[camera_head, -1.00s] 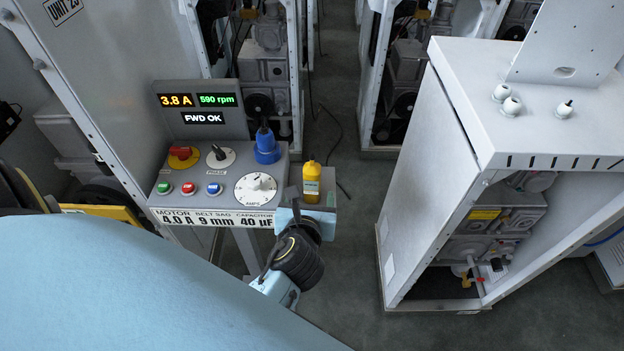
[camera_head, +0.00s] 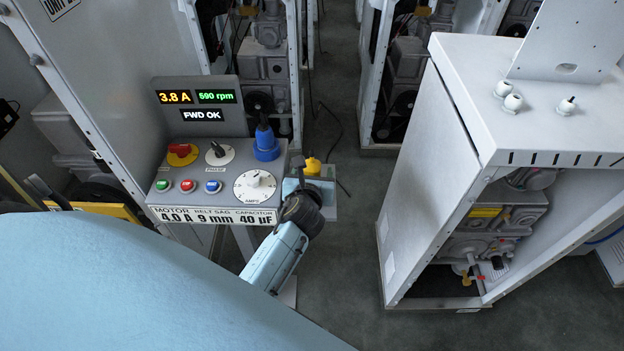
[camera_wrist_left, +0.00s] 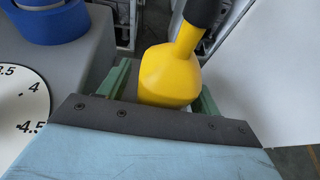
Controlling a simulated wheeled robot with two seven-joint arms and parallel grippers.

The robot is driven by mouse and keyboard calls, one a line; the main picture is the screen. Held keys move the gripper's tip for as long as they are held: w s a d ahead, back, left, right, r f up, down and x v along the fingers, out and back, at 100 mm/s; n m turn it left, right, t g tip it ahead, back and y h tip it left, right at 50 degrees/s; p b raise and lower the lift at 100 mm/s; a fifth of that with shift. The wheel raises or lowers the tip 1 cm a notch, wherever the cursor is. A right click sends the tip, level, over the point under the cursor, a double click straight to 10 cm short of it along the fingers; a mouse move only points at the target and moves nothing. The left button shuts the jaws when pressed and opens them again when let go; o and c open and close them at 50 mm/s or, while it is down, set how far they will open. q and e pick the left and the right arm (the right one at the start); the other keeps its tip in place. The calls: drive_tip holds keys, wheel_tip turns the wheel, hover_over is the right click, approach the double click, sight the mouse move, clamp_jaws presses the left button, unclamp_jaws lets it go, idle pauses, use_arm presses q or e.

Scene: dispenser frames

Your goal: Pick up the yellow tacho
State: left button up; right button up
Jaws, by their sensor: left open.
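The yellow tacho (camera_head: 313,167) stands on a small shelf at the right side of the control panel. In the head view my left gripper (camera_head: 311,186) hides most of it, and only its top shows. In the left wrist view the yellow tacho (camera_wrist_left: 168,78) has a broad yellow body, a narrower neck and a black end. The green fingers of my left gripper (camera_wrist_left: 163,90) are open, one on each side of the body. I cannot tell whether either finger touches it. My right gripper is not in view.
A white cabinet (camera_head: 425,170) stands to the right. The floor between panel and cabinet is clear apart from a thin cable.

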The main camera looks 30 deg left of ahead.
use_arm(q)
drive_tip(key=c, duration=1.1)
drive_tip(key=shift+c, duration=0.3)
drive_tip(key=shift+r, duration=0.15)
